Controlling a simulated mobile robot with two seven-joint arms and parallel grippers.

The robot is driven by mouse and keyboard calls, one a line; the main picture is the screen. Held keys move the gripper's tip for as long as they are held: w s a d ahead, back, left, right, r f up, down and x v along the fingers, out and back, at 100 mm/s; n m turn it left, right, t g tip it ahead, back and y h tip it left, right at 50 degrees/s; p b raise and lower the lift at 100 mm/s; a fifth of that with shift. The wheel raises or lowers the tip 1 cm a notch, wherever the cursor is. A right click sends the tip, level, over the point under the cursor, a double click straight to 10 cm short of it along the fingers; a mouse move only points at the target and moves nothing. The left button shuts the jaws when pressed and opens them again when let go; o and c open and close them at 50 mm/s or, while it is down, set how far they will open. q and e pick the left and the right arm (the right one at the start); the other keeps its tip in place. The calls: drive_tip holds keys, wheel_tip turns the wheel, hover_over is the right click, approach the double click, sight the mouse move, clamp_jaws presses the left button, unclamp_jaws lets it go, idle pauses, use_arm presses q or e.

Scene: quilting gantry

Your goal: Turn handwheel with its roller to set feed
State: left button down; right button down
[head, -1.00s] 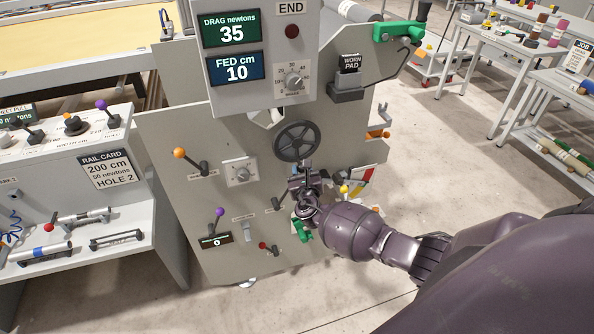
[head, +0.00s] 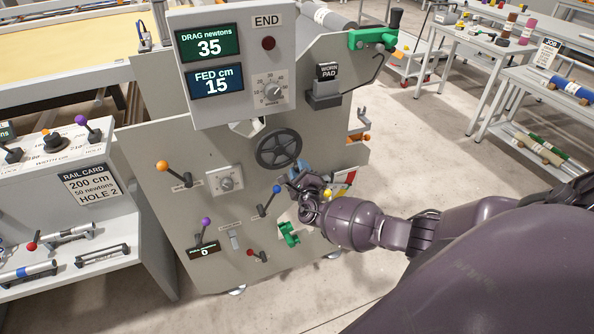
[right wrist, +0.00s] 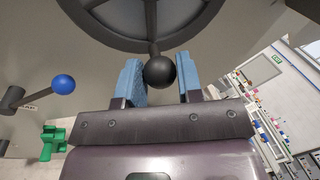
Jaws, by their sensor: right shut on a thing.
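The dark spoked handwheel (head: 279,150) is on the front of the grey machine, below the display box. Part of its rim (right wrist: 100,31) shows at the top of the right wrist view. A round black knob (right wrist: 160,72) on a short stem sits between the blue-padded fingers of my right gripper (right wrist: 161,84), which is shut on it. In the head view the right gripper (head: 297,173) is at the wheel's lower right and hides the knob. The feed display (head: 215,83) reads FED cm 15. The drag display (head: 209,45) reads 35. My left gripper is out of view.
A blue-ball lever (head: 276,188) and a green handle (head: 289,235) are close to my right gripper. An orange-ball lever (head: 163,167) and a purple-ball lever (head: 205,222) are further left. A WORN PAD holder (head: 325,95) juts out at the upper right.

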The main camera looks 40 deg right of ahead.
drive_tip(key=shift+d+r, duration=0.1)
drive_tip(key=shift+d, duration=0.05)
idle(0.4)
drive_tip(key=c, duration=0.8)
unclamp_jaws()
drive_tip(key=shift+s, duration=0.1)
drive_tip(key=p+v, duration=0.1)
drive_tip(key=v, duration=0.9)
drive_tip(key=shift+s, duration=0.3)
